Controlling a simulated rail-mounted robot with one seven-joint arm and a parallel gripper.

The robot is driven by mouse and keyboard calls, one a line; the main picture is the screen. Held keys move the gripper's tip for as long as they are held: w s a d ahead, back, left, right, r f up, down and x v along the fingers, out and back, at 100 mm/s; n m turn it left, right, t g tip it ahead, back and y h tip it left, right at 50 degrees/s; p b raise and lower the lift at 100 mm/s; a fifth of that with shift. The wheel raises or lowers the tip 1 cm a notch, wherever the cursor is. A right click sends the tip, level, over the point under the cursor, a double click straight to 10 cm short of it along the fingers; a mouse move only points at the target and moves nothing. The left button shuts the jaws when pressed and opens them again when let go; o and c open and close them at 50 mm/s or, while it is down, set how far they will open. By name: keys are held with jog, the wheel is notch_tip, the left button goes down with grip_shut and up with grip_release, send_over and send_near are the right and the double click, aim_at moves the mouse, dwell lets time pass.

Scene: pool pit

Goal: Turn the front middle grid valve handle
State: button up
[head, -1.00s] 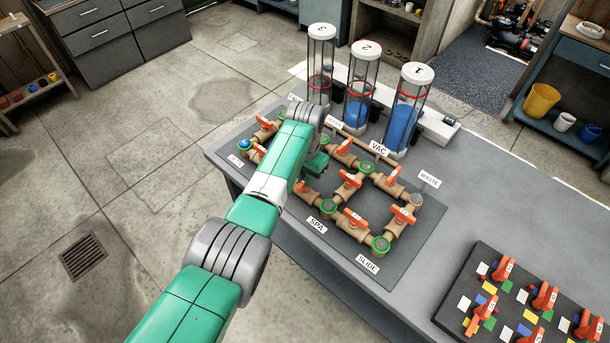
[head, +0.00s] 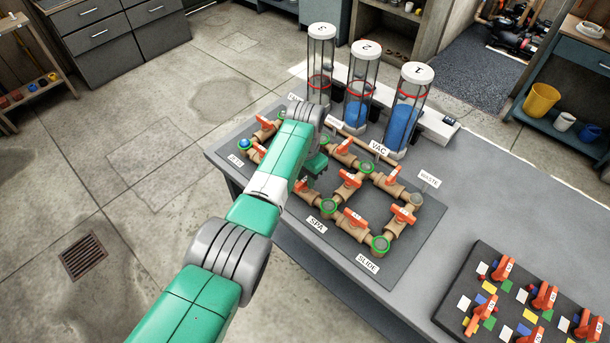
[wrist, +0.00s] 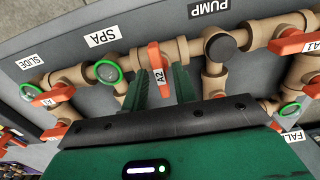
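The front middle valve handle, labelled A2 (wrist: 158,66), is an orange bar on a tan pipe between the SPA and PUMP labels. In the wrist view it lies across the pipe run. It shows partly in the head view (head: 301,186), beside my arm. My gripper (wrist: 159,78) has its two green fingers apart, one on each side of the handle. Small gaps seem to show between fingers and handle; contact cannot be made out. In the head view my gripper (head: 313,170) is largely hidden behind my arm.
Neighbouring orange handles A1 (wrist: 294,43) and A3 (wrist: 58,94) sit on the same front pipe row. Three clear cylinders, such as the one marked 1 (head: 408,105), stand behind the grid. A black panel with more orange handles (head: 530,297) lies at the right of the bench.

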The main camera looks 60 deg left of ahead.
aim_at(305, 179)
notch_tip(305, 179, up, 8)
jog(key=shift+f+p, duration=0.1)
jog(key=shift+p, duration=1)
